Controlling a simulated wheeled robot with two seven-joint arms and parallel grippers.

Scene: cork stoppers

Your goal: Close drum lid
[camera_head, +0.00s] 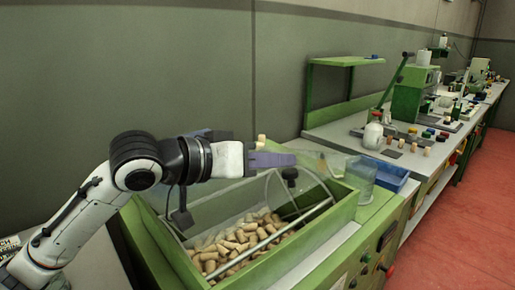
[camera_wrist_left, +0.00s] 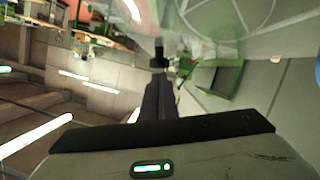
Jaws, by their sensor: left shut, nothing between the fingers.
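The drum (camera_head: 335,238) is a green box with many cork stoppers (camera_head: 238,243) lying inside. Its clear lid (camera_head: 318,192) has a curved edge and a black knob (camera_head: 290,174); how far it stands open is hard to tell. My left gripper (camera_head: 288,159) reaches in from the left, above the back of the drum, its fingers together and empty. Its fingertips are close to the knob; contact cannot be made out. In the left wrist view the shut fingers (camera_wrist_left: 158,98) point at a dark knob (camera_wrist_left: 158,62). My right gripper is out of view.
A clear container (camera_head: 361,176) and a blue tray (camera_head: 391,176) stand right of the drum. A workbench (camera_head: 345,128) with a green machine (camera_head: 408,92) and small items runs along the wall. A cork-coloured piece (camera_head: 261,141) shows behind my gripper. The red floor (camera_head: 470,215) is clear.

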